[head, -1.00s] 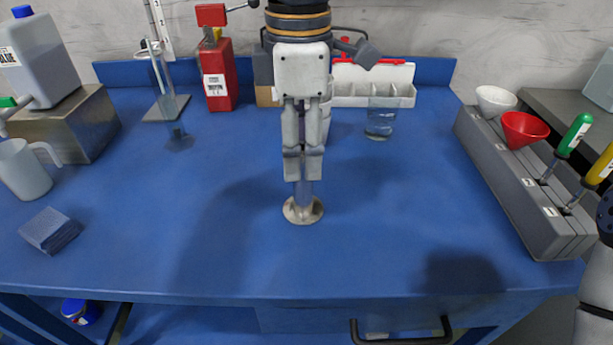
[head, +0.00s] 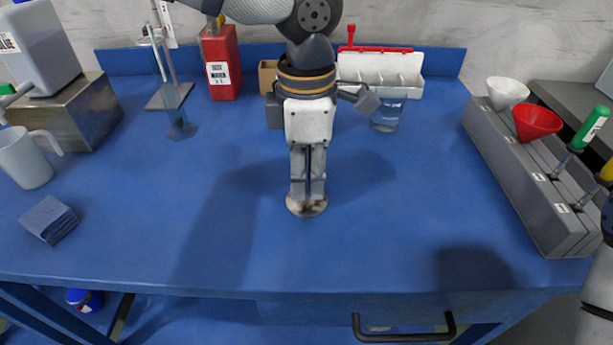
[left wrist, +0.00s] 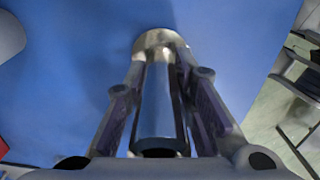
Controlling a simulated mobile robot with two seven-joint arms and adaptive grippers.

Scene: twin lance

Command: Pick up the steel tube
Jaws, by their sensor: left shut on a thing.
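The steel tube (left wrist: 157,112) is a shiny grey upright cylinder with a wider round base (head: 306,206). The base stands on the blue bench near its middle. My left gripper (head: 307,193) comes down over the tube and is shut on it, fingers on either side just above the base. In the left wrist view my left gripper (left wrist: 160,105) has a finger on each side of the tube, and the tube's open dark end faces the camera. In the head view the fingers hide most of the tube. My right gripper is not seen; only part of my right arm shows at the right edge.
A grey rack (head: 532,190) with funnels and screwdrivers stands at the right. A glass beaker (head: 386,117), a white bin tray (head: 375,72) and a red bottle (head: 222,62) stand behind. The bench front is clear.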

